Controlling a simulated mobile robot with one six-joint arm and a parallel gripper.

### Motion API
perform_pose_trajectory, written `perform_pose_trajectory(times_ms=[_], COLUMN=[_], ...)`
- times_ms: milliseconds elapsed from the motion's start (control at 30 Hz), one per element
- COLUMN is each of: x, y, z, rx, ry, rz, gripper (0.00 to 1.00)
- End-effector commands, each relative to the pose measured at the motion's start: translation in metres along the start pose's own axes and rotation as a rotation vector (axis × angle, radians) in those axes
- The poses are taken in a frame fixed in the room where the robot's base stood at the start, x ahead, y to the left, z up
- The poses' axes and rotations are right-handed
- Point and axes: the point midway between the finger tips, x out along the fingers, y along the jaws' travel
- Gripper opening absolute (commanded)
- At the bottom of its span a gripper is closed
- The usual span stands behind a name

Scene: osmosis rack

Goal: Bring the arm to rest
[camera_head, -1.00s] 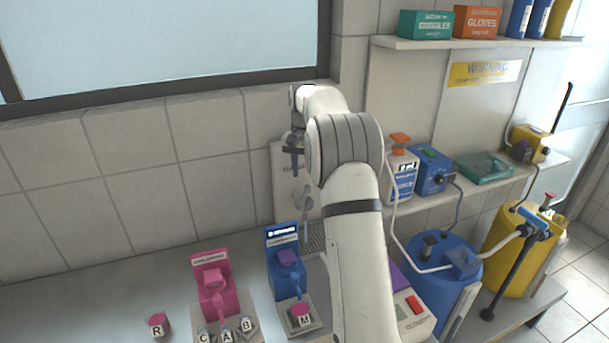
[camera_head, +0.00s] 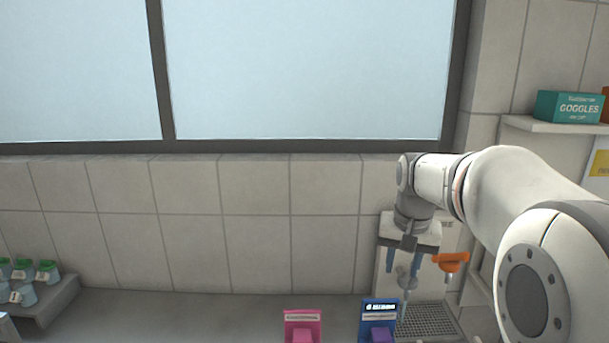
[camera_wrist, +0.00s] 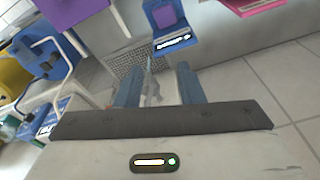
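My gripper (camera_head: 404,268) hangs below my arm in the head view, in front of the white wall unit (camera_head: 386,290) and above the counter. Its two blue fingers point down and stand apart. In the wrist view my gripper (camera_wrist: 160,82) also shows its blue fingers spread. A grey tap-like part (camera_wrist: 151,92) shows in the gap, seemingly behind the fingers; I see nothing gripped. My arm reaches in from the right side of the head view.
A pink stand (camera_head: 303,322) and a blue stand (camera_head: 379,314) are on the counter below. A rack (camera_head: 52,300) of green-capped jars is at the left. A teal goggles box (camera_head: 568,107) sits on the shelf. The counter's middle is clear.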

Motion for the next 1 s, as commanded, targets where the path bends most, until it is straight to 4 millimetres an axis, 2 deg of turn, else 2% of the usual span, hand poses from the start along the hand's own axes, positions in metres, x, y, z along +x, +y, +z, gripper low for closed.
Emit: perform_pose_trajectory(times_ms=[33,167,300,400,500,600,700,1000], x=[-0.005,-0.007,0.000,0.009,0.019,0.026,0.030,0.031], y=[-0.001,0.000,0.004,0.007,0.011,0.015,0.017,0.017], z=[0.024,0.079,0.137,0.173,0.200,0.216,0.223,0.224], rx=[-0.030,-0.104,-0.184,-0.233,-0.270,-0.296,-0.306,-0.308], ry=[0.017,0.053,0.091,0.114,0.132,0.142,0.148,0.148], rz=[-0.005,-0.015,-0.026,-0.031,-0.036,-0.038,-0.039,-0.039], gripper=[0.35,0.35,0.35,0.35,0.35,0.35,0.35,0.35])
